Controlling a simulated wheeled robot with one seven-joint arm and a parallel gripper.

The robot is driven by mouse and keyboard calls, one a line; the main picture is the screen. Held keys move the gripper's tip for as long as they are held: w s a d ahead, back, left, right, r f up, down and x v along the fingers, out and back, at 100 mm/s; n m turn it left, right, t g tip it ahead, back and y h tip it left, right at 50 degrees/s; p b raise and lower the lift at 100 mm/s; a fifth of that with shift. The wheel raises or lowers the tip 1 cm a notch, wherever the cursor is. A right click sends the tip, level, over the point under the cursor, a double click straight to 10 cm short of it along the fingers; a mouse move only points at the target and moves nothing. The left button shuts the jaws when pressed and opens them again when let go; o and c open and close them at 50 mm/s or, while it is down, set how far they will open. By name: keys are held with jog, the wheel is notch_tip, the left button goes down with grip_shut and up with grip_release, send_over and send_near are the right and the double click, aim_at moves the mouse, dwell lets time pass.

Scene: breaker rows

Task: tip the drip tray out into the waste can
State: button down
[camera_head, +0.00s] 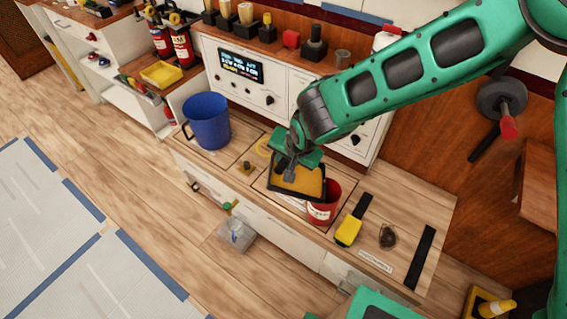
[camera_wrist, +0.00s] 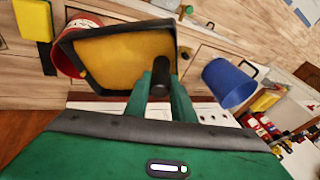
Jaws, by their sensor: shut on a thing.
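The red can (camera_wrist: 72,52) also shows behind the tray's left side in the wrist view.
A blue bucket (camera_head: 207,121) stands at the counter's left. A yellow sponge (camera_head: 348,231), a small dark round thing (camera_head: 388,237) and a black strip (camera_head: 419,257) lie to the right. A control panel (camera_head: 252,80) rises behind.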

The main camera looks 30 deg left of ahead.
jog(key=shift+w+d+r+y, duration=0.3)
jog(key=shift+d+r+y, duration=0.15)
jog(key=shift+r, duration=0.1)
jog(key=w+d+r+m+g+y, duration=0.1)
jog(key=w+d+g+y, duration=0.1)
jog(key=d+y, duration=0.4)
jog(key=w+d+r+m+g+y, duration=0.1)
jog(key=w+d+m+y, duration=0.1)
jog(key=w+d+y, duration=0.2)
jog(key=shift+w+d+g+y, duration=0.3)
jog(key=shift+d+y, duration=0.65)
jog(key=shift+d, duration=1.25)
jog(key=shift+s, duration=0.1)
dwell(0.7)
